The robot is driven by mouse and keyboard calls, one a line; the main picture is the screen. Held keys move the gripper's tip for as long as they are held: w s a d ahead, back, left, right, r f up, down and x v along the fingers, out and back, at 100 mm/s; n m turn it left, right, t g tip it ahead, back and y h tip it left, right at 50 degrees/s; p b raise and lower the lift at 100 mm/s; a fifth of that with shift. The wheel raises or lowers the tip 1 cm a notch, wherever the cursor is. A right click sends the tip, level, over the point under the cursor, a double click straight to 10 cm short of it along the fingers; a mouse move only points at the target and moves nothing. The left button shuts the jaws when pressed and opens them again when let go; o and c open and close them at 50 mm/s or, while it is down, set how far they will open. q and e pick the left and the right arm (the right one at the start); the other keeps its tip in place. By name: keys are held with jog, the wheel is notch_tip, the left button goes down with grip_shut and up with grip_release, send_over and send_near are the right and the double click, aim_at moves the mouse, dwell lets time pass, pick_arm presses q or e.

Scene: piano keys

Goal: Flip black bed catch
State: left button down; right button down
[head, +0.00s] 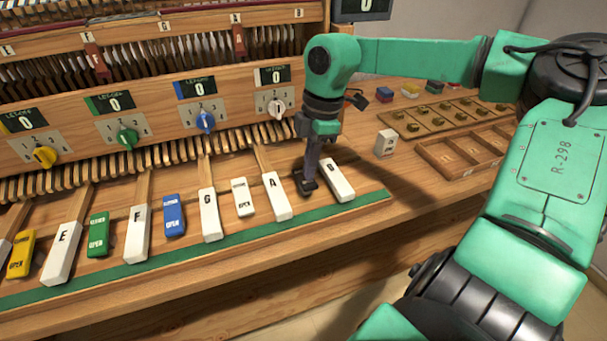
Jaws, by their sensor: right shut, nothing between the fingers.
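My right gripper (305,187) points down between the white A key (277,208) and the white B key (338,182), its fingers shut. A dark shape sits at its fingertips; I cannot tell whether the black bed catch is part of it, as gripper and catch would both be dark there. Other bed catches lie between keys: yellow (21,254), green (98,234), blue (174,214) and white (243,197). My left gripper is not in view.
A panel with displays and coloured knobs, such as the blue knob (205,121), stands behind the keys. A green strip (205,249) runs along the front. At right are a wooden tray (452,161), a round-studded board (436,116) and a small white block (385,142).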

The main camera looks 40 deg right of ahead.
aim_at(310, 183)
jog(key=shift+f+b, duration=0.9)
jog(key=shift+f, duration=0.2)
dwell(0.9)
notch_tip(310, 183, up, 7)
jog(key=p, duration=0.5)
jog(key=shift+r, duration=0.15)
dwell(0.4)
